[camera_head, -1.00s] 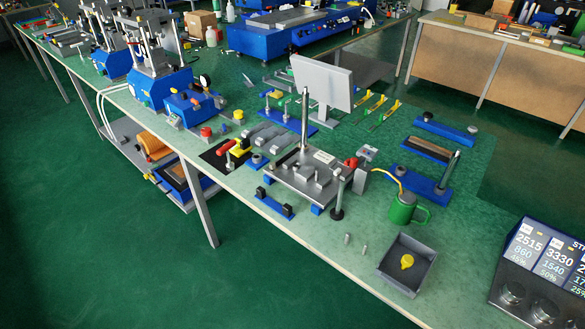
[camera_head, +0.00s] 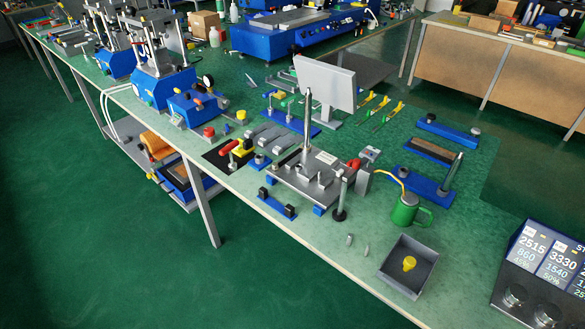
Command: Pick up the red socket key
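A red bar-shaped piece (camera_head: 228,147) lies on a black mat (camera_head: 213,158) near the front edge of the green-topped bench; it may be the red socket key, but it is too small to be sure. A yellow piece (camera_head: 243,148) sits right beside it. A red round knob-like piece (camera_head: 209,132) stands a little behind and to the left. Another red piece (camera_head: 353,164) sits at the right of the grey press fixture (camera_head: 309,176). Neither of my grippers is in view.
A grey monitor (camera_head: 324,84) stands behind the fixture. A blue press (camera_head: 164,82) is to the left. A green mug (camera_head: 405,210) and a grey tray (camera_head: 422,258) with a yellow piece stand at the right. Green floor in front of the bench is clear.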

